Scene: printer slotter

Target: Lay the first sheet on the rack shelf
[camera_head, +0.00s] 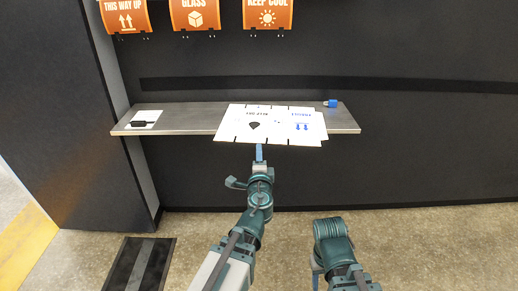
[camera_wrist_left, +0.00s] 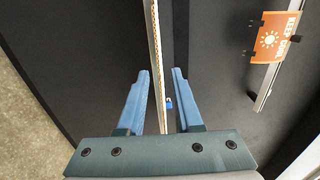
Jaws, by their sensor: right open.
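The sheet (camera_head: 270,122) is a flat white slotted panel with upside-down print, a black mark and blue arrows. In the head view it lies over the middle and right of the grey rack shelf (camera_head: 185,117), its near edge overhanging the shelf front. My left gripper (camera_head: 259,151) is at that near edge. In the left wrist view a thin pale strip with a brown edge, seemingly the sheet edge-on (camera_wrist_left: 156,60), runs between the left fingers (camera_wrist_left: 160,74). The fingers stand apart, with gaps beside the strip. My right arm is folded low in the head view; its fingers are hidden.
A blue object (camera_head: 331,103) sits at the shelf's right back, and a black item (camera_head: 143,122) on white paper at its left end. Orange signs (camera_head: 268,14) hang above on the dark wall. A wall panel stands at the left. A dark mat (camera_head: 140,265) lies on the floor.

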